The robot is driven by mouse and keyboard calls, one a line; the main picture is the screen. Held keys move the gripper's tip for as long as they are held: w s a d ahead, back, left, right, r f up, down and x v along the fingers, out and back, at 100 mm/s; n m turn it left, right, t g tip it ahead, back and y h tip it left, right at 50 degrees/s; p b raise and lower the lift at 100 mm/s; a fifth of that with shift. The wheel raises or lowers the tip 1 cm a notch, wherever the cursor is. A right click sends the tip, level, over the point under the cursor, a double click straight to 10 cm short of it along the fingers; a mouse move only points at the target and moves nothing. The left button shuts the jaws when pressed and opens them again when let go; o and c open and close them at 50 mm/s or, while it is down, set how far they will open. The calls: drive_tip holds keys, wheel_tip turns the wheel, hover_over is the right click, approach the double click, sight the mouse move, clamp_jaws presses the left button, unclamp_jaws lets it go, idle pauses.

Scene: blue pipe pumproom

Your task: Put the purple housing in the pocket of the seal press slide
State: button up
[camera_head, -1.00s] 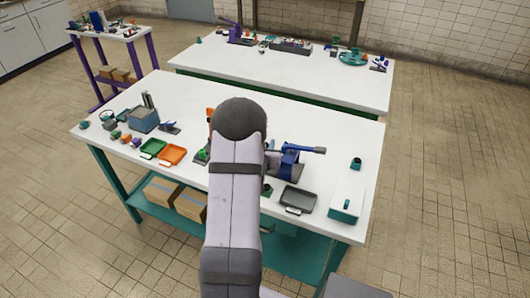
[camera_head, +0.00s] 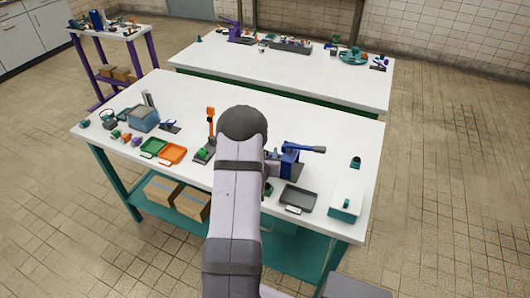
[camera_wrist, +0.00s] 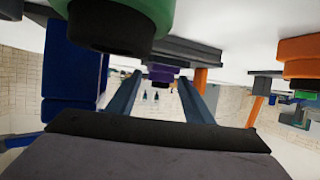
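My gripper (camera_wrist: 160,82) is hidden behind my arm in the head view. In the wrist view, which is upside down, its two fingers stand apart. A small purple shape (camera_wrist: 162,76) shows between the fingertips; I cannot tell whether it is gripped or lies beyond them. In the head view a small purple part (camera_head: 137,142) stands at the left of the near bench. A blue lever press (camera_head: 290,160) stands just right of my arm. An orange-handled device (camera_head: 211,125) on a dark base stands just left. I cannot make out the slide's pocket.
A green cylinder (camera_wrist: 115,22) and an orange part (camera_wrist: 300,55) are close to the wrist camera. Green (camera_head: 154,147) and orange (camera_head: 172,153) trays lie left, a grey tray (camera_head: 298,198) and a teal-and-white box (camera_head: 346,200) right. The bench's right part has bare room.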

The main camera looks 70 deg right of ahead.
drive_tip(key=shift+a+r, duration=0.1)
drive_tip(key=shift+r, duration=0.1)
drive_tip(key=b+v, duration=0.1)
drive_tip(key=v, duration=1.1)
drive_tip(key=shift+b, duration=0.35)
drive_tip(key=shift+f, duration=0.1)
drive_tip(key=shift+n+t+y, duration=0.7)
drive_tip(key=shift+y, duration=0.1)
drive_tip(key=w+a, duration=0.2)
drive_tip(key=w, duration=0.1)
drive_tip(key=w+a, duration=0.1)
drive_tip(key=w, duration=0.1)
drive_tip(key=shift+w+f, duration=0.1)
drive_tip(key=shift+f, duration=0.2)
drive_tip(key=w+a+f+n+y, duration=0.1)
drive_tip(key=w+a+n+y, duration=0.4)
drive_tip(key=a, duration=0.7)
drive_tip(key=w+a+f+n+y, duration=0.15)
drive_tip(key=w+a+y, duration=0.35)
drive_tip(key=a, duration=0.8)
drive_tip(key=s+a+r+n+g, duration=0.2)
drive_tip(key=s+a+n, duration=0.1)
drive_tip(key=a, duration=0.5)
drive_tip(key=s+a+r+n+g+y, duration=0.1)
drive_tip(key=s+a+n, duration=0.3)
drive_tip(key=a, duration=0.5)
drive_tip(key=s+g, duration=0.1)
drive_tip(key=s, duration=0.1)
drive_tip(key=shift+s+r+g, duration=0.25)
drive_tip(key=shift+r+g, duration=0.15)
